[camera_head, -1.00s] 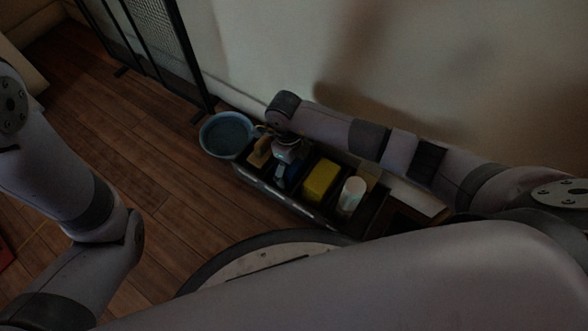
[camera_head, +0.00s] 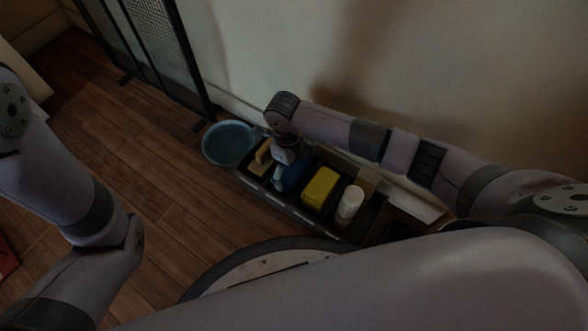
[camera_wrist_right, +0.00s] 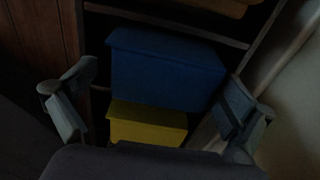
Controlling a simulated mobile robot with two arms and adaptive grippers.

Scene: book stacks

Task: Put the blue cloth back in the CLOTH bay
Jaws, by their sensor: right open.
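The blue cloth (camera_head: 295,177) is a folded block in the dark caddy (camera_head: 290,208), between a tan item and a yellow block. It fills the upper middle of the right wrist view (camera_wrist_right: 165,68). I cannot tell how deep it sits, and no bay label is readable. My right gripper (camera_head: 284,163) is over the caddy at the cloth. In the wrist view its fingers (camera_wrist_right: 155,108) are wide apart, one on each side, with nothing clasped. My left arm shows at left in the head view, but its gripper is out of sight.
A yellow block (camera_head: 320,187) and a white bottle (camera_head: 350,205) stand in neighbouring bays. A tan item (camera_head: 262,158) is in the left bay. A blue bowl (camera_head: 228,143) stands beside the caddy. The wall is close behind; wooden floor at left is open.

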